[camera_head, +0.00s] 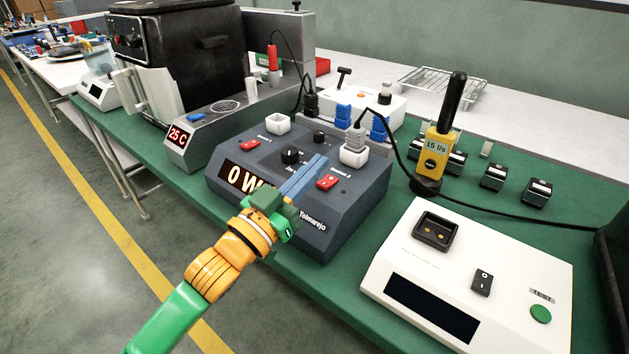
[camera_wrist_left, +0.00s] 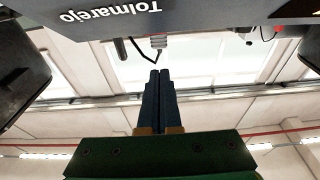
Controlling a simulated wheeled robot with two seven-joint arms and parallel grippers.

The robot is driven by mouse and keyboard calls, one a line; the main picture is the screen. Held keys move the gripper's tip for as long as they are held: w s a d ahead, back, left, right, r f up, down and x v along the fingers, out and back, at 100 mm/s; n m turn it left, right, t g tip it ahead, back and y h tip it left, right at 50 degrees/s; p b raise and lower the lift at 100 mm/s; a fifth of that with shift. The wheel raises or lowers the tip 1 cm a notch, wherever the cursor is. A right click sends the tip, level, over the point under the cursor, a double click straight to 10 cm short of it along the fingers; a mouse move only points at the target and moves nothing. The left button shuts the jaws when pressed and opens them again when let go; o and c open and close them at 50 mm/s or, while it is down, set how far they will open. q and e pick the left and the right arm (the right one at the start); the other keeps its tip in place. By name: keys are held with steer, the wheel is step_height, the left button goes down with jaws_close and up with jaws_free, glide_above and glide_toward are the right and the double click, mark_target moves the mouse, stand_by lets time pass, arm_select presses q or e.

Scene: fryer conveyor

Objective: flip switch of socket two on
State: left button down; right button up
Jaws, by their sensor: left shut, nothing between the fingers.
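The dark grey power box (camera_head: 335,225) stands on the green bench, and its display (camera_head: 245,180) reads 0 W. The red switch of socket two (camera_head: 327,182) is on the right of its sloped top; its on or off position is too small to tell. The red switch of socket one (camera_head: 249,147) is on the left. My left gripper (camera_head: 318,160) has its blue fingers together and empty, over the box just left of the socket two switch. Contact cannot be told. In the left wrist view the closed fingers (camera_wrist_left: 155,75) point toward the box front (camera_wrist_left: 200,12). My right gripper is not in view.
A grey plug (camera_head: 357,132) is in the right white socket (camera_head: 353,156); the left white socket (camera_head: 278,123) looks empty. A black knob (camera_head: 291,155) sits between the switches. A white device (camera_head: 410,250) is at the right, the fryer (camera_head: 185,60) at the left.

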mark_target(314, 195)
arm_select(q)
steer(key=f, duration=0.1)
steer(key=f+b, duration=0.1)
steer(key=f, duration=0.1)
steer(key=shift+w+d+f, duration=0.15)
steer(key=shift+w, duration=0.05)
steer(key=shift+f, duration=0.25)
